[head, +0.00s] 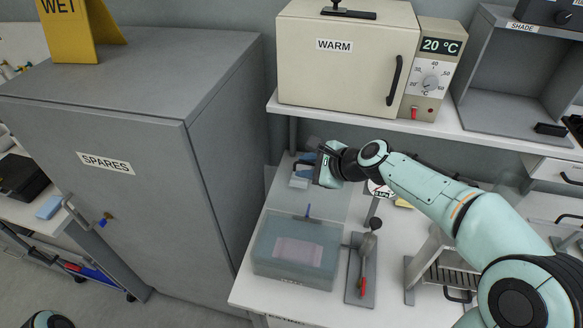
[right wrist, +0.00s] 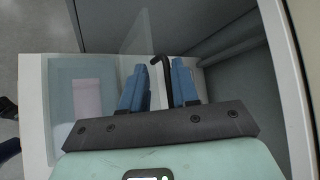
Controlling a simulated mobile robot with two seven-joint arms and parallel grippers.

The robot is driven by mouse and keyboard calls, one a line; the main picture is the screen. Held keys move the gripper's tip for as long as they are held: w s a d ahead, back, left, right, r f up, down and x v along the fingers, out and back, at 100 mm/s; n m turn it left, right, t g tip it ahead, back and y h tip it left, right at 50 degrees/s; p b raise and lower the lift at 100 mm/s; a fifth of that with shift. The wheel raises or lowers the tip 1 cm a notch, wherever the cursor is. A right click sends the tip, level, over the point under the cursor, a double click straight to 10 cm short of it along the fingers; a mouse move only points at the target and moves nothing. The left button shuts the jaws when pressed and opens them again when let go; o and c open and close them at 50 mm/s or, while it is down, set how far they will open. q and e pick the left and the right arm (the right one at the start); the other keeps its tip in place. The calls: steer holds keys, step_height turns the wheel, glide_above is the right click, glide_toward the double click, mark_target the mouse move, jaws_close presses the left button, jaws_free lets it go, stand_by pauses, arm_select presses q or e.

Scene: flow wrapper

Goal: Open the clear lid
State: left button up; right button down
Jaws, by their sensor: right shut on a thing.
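The flow wrapper's box (head: 263,255) stands on the white bench in the head view, with a pale pink pad inside. The clear lid (head: 335,203) is a see-through sheet, seen raised behind the box, below my right gripper. In the right wrist view the lid (right wrist: 136,32) is a thin, steep pane. My right gripper (head: 303,168) is at the back of the bench. Its blue fingers are shut on a dark bent handle (right wrist: 158,62), which seems to belong to the lid; the join is hard to see. My left gripper is out of view.
A grey SPARES cabinet (head: 130,130) stands close on the left. A shelf (head: 440,128) with the WARM oven (head: 340,75) overhangs the back of the bench. A red-handled lever (head: 364,275) stands right of the box.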

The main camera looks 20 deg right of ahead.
steer(key=shift+w+d+f+g, duration=0.25)
steer(key=shift+w+f+g, duration=0.05)
steer(key=shift+w+g, duration=0.15)
steer(key=shift+w+d+f+m+y+p, duration=0.2)
steer(key=shift+w+d+m+y+p, duration=0.15)
steer(key=shift+d+y+p, duration=0.1)
steer(key=shift+d+g, duration=0.1)
steer(key=shift+g, duration=0.15)
steer(key=c, duration=1.3)
jaws_free()
steer(key=shift+f, duration=0.1)
steer(key=shift+w, duration=0.1)
steer(key=shift+r, duration=0.2)
steer(key=v, duration=1.3)
steer(key=shift+s+b, duration=0.25)
steer(key=shift+b, duration=0.05)
